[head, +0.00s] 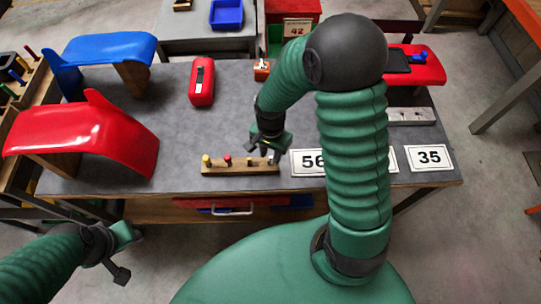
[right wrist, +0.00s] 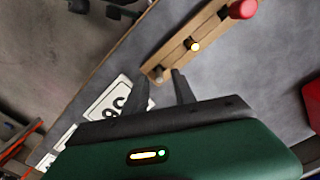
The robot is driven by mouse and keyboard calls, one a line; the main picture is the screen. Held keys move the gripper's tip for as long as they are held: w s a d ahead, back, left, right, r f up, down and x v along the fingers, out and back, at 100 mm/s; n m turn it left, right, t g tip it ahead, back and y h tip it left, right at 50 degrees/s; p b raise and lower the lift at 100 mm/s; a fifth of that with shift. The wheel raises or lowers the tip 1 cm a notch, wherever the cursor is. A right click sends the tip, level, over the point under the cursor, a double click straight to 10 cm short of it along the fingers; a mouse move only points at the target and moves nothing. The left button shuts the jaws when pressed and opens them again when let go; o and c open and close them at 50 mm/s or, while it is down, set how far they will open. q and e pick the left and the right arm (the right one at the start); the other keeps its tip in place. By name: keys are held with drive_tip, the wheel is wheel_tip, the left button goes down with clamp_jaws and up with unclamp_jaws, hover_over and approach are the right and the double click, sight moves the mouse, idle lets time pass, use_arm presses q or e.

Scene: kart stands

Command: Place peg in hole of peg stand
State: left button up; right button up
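The wooden peg stand (head: 240,168) lies near the front edge of the grey table. Yellow-topped (head: 206,160), red (head: 227,160) and brass-coloured (head: 249,161) pegs stand in a row on it. My right gripper (head: 268,150) is over the stand's right end. In the right wrist view the red peg (right wrist: 242,9) and brass peg (right wrist: 194,45) are beyond my fingers, and a small grey spot (right wrist: 157,72), peg or hole, shows near the fingertips. The right gripper's fingers (right wrist: 164,78) are apart with nothing seen between them. My left gripper (head: 122,255) hangs off the table's front left; its finger gap is unclear.
White number cards, including 56 (head: 309,161) and 35 (head: 429,157), lie right of the stand. A red fender (head: 90,130) and blue fender (head: 105,47) stand at the left. A red case (head: 202,82) lies behind the stand. Bare tabletop lies around the stand's back side.

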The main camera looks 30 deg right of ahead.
sight(271, 158)
wheel_tip(271, 158, up, 9)
drive_tip(key=s+a+n+t, duration=0.2)
drive_tip(key=s+a+n, duration=0.2)
drive_tip(key=n, duration=0.8)
drive_tip(key=shift+s+a+r+t+p, duration=0.15)
drive_tip(key=shift+s+a+t+p, duration=0.15)
drive_tip(key=shift+a, duration=0.1)
drive_tip(key=shift+w, duration=0.15)
